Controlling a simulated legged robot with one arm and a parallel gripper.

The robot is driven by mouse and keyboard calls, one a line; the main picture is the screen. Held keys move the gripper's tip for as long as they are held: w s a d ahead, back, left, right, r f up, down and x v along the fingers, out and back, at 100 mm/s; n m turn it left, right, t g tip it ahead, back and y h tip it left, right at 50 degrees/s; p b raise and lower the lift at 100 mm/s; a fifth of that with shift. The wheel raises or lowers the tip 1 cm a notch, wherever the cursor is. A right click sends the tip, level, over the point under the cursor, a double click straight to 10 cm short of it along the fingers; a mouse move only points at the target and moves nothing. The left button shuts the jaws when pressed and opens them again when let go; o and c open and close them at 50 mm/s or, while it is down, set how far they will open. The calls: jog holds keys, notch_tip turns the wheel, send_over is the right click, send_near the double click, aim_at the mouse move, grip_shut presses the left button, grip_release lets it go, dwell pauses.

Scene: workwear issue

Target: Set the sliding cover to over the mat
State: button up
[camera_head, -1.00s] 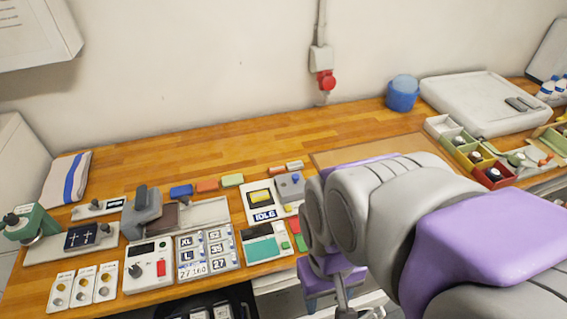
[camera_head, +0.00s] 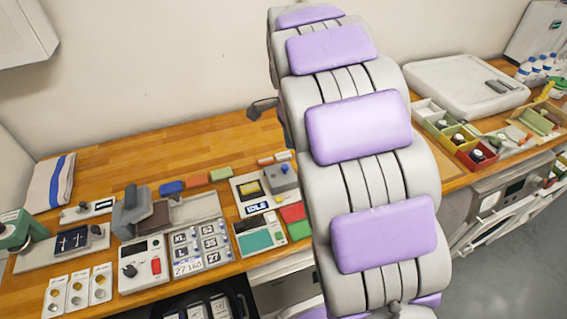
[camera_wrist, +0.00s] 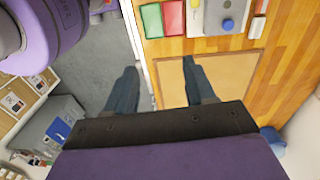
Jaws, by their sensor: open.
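A grey block with a dark upright handle (camera_head: 131,208), which looks like the sliding cover, stands on a pale plate (camera_head: 196,207) at the left of the bench. A dark brown pad (camera_head: 154,220) lies right beside it, partly hidden by it. A larger tan mat (camera_wrist: 228,82) lies on the bench in the wrist view; my arm hides it in the head view. I cannot tell which of the two is the task's mat. My gripper (camera_wrist: 159,68) is open and empty, with its fingers apart above the bench's front edge, away from the grey block.
A control box with a red switch (camera_head: 143,263), label plates (camera_head: 201,246) and a teal-faced device (camera_head: 260,235) crowd the bench front. Coloured blocks (camera_head: 196,181) lie behind. A white tray (camera_head: 465,85) and small bins (camera_head: 455,135) stand right.

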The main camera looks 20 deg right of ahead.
aim_at(285, 166)
jog(key=w+d+f+m, duration=0.25)
jog(key=w+m, duration=0.25)
jog(key=w, duration=0.3)
jog(key=w+d+f+m, duration=0.1)
jog(key=w+f+m, duration=0.3)
jog(key=w, duration=0.4)
jog(key=shift+t, duration=0.3)
notch_tip(285, 166, down, 17)
jog(key=shift+s+r+b, duration=0.1)
jog(key=shift+b, duration=0.95)
jog(key=shift+c, duration=0.3)
jog(key=shift+a, duration=0.1)
grip_shut()
